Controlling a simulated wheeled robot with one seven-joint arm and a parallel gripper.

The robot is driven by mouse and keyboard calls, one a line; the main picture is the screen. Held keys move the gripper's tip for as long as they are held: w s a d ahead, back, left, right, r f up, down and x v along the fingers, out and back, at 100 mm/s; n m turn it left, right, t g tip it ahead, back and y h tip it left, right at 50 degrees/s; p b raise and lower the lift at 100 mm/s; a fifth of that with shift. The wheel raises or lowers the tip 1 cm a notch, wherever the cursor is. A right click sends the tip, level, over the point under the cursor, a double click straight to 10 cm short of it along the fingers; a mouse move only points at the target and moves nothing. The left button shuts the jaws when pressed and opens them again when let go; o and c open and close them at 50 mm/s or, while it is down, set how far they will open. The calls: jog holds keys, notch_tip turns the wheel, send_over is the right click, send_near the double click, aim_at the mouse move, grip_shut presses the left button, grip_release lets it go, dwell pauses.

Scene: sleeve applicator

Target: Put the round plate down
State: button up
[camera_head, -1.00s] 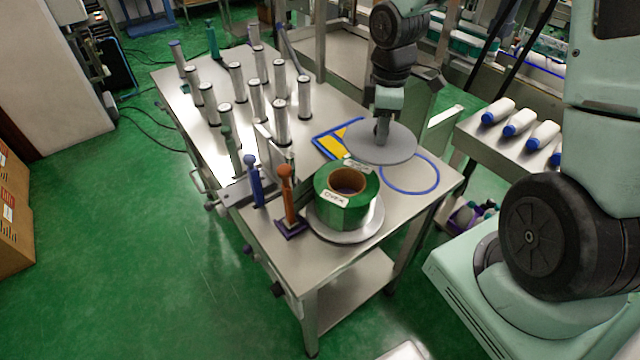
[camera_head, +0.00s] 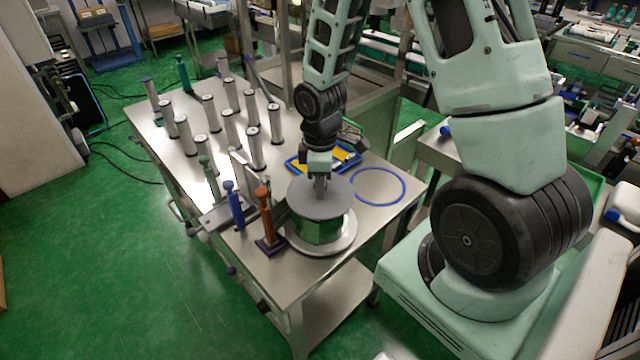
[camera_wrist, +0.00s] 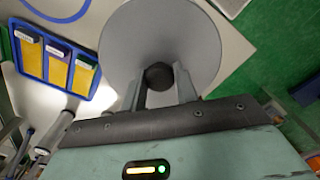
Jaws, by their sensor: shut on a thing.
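The round plate (camera_head: 336,201) is a flat grey disc with a dark knob at its middle. My gripper (camera_head: 320,188) is shut on that knob from above; the plate and the gripper (camera_wrist: 158,88) also show in the wrist view. In the head view the plate covers the top of the green tape roll (camera_head: 318,231), whose side shows below it. I cannot tell whether the plate touches the roll. The roll stands on a round metal base (camera_head: 343,243) on the steel table. A blue ring (camera_head: 379,186) lies on the table to the right.
A blue tray with yellow compartments (camera_head: 297,164) lies behind the plate. An orange-handled tool (camera_head: 264,205) and a blue-handled tool (camera_head: 235,207) stand left of the roll. Several upright metal cylinders (camera_head: 229,127) fill the far left. The table inside the blue ring is bare.

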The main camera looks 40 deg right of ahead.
jog(key=shift+f, duration=0.55)
jog(key=shift+f, duration=0.2)
jog(key=o, duration=1.1)
jog(key=shift+r, duration=0.1)
notch_tip(320, 180, up, 11)
jog(key=s+a+r, duration=0.2)
jog(key=s+a, duration=0.1)
jog(key=a, duration=0.4)
jog(key=s+a+r, duration=0.3)
jog(key=s+a, duration=0.1)
jog(key=a, duration=0.4)
jog(key=s+a+r+m, duration=0.1)
jog(key=s+a, duration=0.6)
jog(key=s, duration=0.3)
jog(key=shift+s+a+m+y, duration=0.3)
jog(key=shift+s, duration=0.1)
